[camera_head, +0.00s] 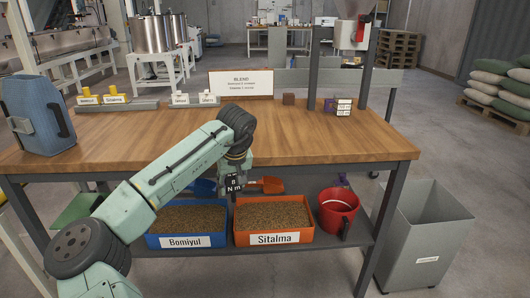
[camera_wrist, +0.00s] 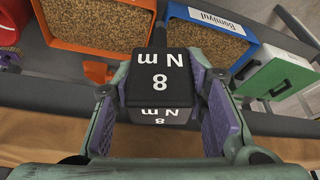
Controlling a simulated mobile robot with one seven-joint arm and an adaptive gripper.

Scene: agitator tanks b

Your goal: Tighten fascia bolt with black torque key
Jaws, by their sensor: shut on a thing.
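The black torque key (camera_head: 233,184) is a dark block marked "8 Nm" in white, hanging below the end of my arm, in front of the bench's front edge. In the wrist view the key (camera_wrist: 158,80) sits between the purple pads of my gripper (camera_wrist: 165,112), which is shut on it. Its dark shaft points away from the wrist camera, toward the shelf side. The lettering appears upside down there. In the head view my gripper is mostly hidden behind the wrist. I cannot make out the fascia bolt in either view.
On the lower shelf are a blue Bomiyul bin (camera_head: 185,241), an orange Sitalma bin (camera_head: 274,238) and a red bucket (camera_head: 339,211). The wooden bench top (camera_head: 330,140) holds a blue container (camera_head: 38,115) and a BLEND sign (camera_head: 240,82). A grey bin (camera_head: 425,235) stands right.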

